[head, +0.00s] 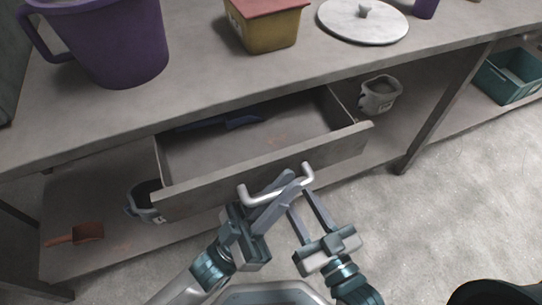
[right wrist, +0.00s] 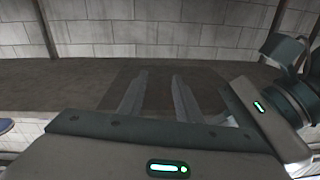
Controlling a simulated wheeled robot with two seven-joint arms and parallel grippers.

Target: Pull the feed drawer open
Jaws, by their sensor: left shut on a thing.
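The feed drawer (head: 265,168) is pulled out from under the bench top, and its inside shows. Its pale bar handle (head: 246,195) is on the drawer front. My left gripper (head: 284,184) is shut on the handle, its fingers crossing the bar. My right gripper (head: 306,204) is just right of it, below the drawer front, open and empty. Its two parted fingers also show in the right wrist view (right wrist: 158,92). A blue flat object (head: 235,122) lies at the back of the drawer.
On the bench (head: 200,104) stand a purple jug (head: 115,45), a yellow box with a red lid (head: 268,28) and a pale round lid (head: 362,20).

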